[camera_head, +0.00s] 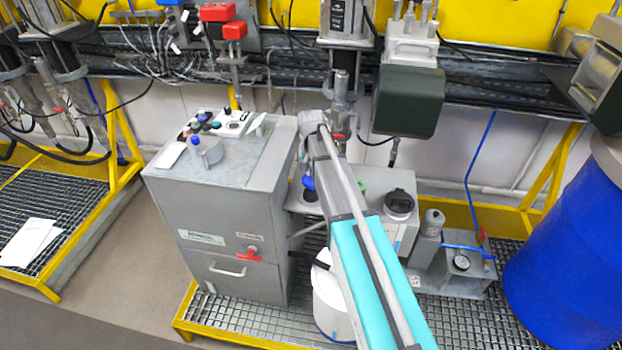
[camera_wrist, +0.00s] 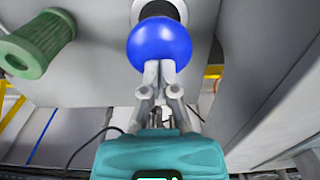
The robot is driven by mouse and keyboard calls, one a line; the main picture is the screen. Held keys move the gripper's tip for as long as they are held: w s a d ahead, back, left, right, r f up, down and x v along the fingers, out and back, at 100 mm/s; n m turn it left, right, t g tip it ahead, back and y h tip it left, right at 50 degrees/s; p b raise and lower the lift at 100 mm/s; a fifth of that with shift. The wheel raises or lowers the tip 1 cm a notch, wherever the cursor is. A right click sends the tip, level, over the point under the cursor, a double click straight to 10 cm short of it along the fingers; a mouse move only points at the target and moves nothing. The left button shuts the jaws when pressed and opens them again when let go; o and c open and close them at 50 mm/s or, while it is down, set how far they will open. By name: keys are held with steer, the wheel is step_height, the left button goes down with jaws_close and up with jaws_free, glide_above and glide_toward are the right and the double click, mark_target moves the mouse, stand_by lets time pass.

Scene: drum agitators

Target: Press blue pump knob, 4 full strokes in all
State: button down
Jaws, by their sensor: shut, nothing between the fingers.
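The blue pump knob (camera_wrist: 160,42) is a round blue ball on a dark stem at the top middle of the wrist view. My gripper (camera_wrist: 160,68) is shut and empty. Its fingertips overlap the lower edge of the knob in the wrist view and look very close to it; whether they touch, I cannot tell. In the head view a small part of the blue knob (camera_head: 309,183) shows at the left side of my arm. My arm hides the fingertips there.
A green ribbed cap (camera_wrist: 38,42) is left of the knob. A grey cabinet (camera_head: 225,225) stands left of my arm, with a red valve handle (camera_head: 249,255) on its front. A black-capped filler (camera_head: 399,204), a gauge unit (camera_head: 462,265) and a blue drum (camera_head: 565,260) are to the right.

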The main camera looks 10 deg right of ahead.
mark_target(311, 178)
steer(key=shift+f+b, duration=1.9)
steer(key=shift+f, duration=0.15)
steer(key=shift+r, duration=0.2)
steer(key=shift+r+p, duration=2.65)
steer(key=shift+p, duration=0.2)
steer(key=shift+f, duration=0.15)
steer(key=shift+f+b, duration=2.6)
steer(key=shift+b, duration=0.15)
steer(key=shift+r, duration=0.15)
steer(key=shift+r+p, duration=2.6)
steer(key=shift+p, duration=0.15)
